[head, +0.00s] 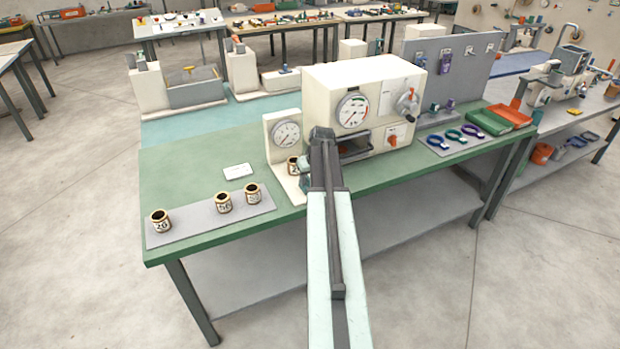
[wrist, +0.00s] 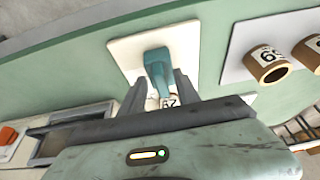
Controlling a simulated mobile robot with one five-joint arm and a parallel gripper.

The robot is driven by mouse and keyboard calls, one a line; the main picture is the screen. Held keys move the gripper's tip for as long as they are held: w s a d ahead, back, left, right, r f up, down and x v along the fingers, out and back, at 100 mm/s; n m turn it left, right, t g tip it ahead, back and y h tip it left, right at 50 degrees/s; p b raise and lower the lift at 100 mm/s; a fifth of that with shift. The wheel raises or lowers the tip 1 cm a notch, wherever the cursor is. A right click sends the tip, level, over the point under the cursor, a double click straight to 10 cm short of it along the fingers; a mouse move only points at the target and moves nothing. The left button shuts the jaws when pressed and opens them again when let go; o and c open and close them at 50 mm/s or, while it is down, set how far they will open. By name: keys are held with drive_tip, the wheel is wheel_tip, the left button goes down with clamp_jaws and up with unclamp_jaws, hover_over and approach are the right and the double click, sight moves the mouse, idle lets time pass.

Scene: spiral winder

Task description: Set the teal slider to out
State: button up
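A teal, bent piece (wrist: 157,70), which looks like the slider, stands on a cream plate (wrist: 187,40) in the wrist view. My gripper (wrist: 160,80) has its two dark fingers apart, one on each side of the teal piece's lower end. I cannot tell whether they touch it. A small labelled cup (wrist: 167,103) shows between the fingers, partly hidden by my gripper. In the head view my gripper (head: 304,172) is low beside the cream gauge stand (head: 270,126), and my arm hides most of that spot. The slider's marks and setting are not readable.
A cream machine (head: 330,74) with a dial and an open slot stands close on the right. Several numbered cups, such as one on the left (head: 160,221), stand on a grey mat (head: 190,232). A white card (head: 238,172) lies on the green bench (head: 175,180), otherwise clear there.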

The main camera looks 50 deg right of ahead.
drive_tip(key=p+v, duration=0.7)
drive_tip(key=shift+s+r, duration=0.15)
drive_tip(key=shift+r, duration=0.15)
drive_tip(key=shift+a, duration=0.15)
drive_tip(key=w+a+f+n+y, duration=0.1)
drive_tip(key=w+a+n, duration=0.2)
drive_tip(key=w+a, duration=0.85)
drive_tip(key=w+a+n+y, duration=0.1)
drive_tip(key=w+a+n, duration=0.15)
drive_tip(key=a, duration=1.85)
drive_tip(key=s+a+f+n+g+b, duration=0.1)
drive_tip(key=s+a, duration=0.2)
drive_tip(key=a, duration=0.6)
drive_tip(key=s+a+f+n+g, duration=0.1)
drive_tip(key=s+a, duration=0.2)
drive_tip(key=a, duration=0.6)
drive_tip(key=s+m+g, duration=0.2)
drive_tip(key=s+m, duration=0.1)
drive_tip(key=s, duration=0.4)
drive_tip(key=shift+s+a, duration=0.2)
drive_tip(key=shift+a, duration=0.2)
